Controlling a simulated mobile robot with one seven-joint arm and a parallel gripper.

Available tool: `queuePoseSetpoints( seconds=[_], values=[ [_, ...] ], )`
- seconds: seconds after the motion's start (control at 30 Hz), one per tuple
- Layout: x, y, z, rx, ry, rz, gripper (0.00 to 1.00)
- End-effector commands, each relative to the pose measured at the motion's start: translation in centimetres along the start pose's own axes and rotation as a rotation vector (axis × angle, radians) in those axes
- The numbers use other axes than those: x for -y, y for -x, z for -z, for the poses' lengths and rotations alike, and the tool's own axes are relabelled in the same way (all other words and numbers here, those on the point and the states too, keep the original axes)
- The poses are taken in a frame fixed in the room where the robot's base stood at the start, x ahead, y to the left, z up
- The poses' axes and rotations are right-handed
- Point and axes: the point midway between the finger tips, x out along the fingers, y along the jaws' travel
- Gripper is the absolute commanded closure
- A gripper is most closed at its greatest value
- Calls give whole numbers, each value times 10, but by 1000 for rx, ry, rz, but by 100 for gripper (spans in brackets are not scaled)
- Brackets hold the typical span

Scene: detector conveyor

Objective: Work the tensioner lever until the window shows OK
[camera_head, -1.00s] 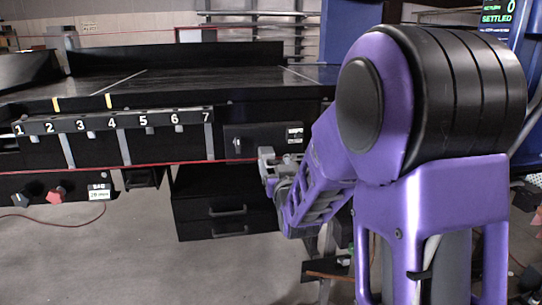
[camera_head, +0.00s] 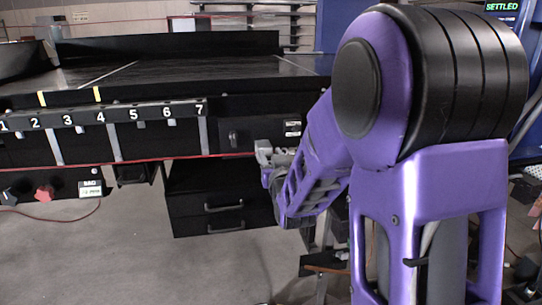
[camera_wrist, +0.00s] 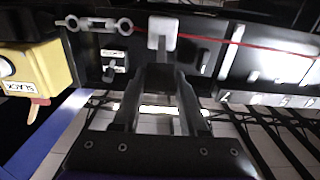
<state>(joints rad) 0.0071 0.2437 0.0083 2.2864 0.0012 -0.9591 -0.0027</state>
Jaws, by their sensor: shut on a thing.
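My gripper (camera_wrist: 160,75) points at the front of the black conveyor. Its fingers are closed around a narrow dark part below a pale square block (camera_wrist: 162,30), apparently the tensioner lever; the contact is partly hidden by the fingers. In the head view my gripper (camera_head: 268,155) is at the conveyor front, right of the numbered rail, and the lever is not clear there. In the wrist view a yellow box (camera_wrist: 38,75) at the left carries a white label (camera_wrist: 20,145) that reads SLACK upside down. I cannot make out a window showing OK.
A numbered rail (camera_head: 100,117) runs along the conveyor front, with a red cord (camera_head: 140,160) below it. A red knob (camera_head: 45,192) and a small sign (camera_head: 91,189) are at lower left. Black drawers (camera_head: 205,210) stand under the conveyor. A screen (camera_head: 502,6) reads SETTLED.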

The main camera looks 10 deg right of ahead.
Motion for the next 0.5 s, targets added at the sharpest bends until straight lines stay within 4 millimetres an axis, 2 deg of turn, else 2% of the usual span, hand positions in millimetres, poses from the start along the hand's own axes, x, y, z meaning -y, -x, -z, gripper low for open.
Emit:
queuePoseSetpoints(
  seconds=[0.03, 0.1, 0.5],
  values=[
    [0, 0, 0, 0, 0, 0, 89],
    [0, 0, 0, 0, 0, 0, 100],
    [0, 0, 0, 0, 0, 0, 100]
  ],
)
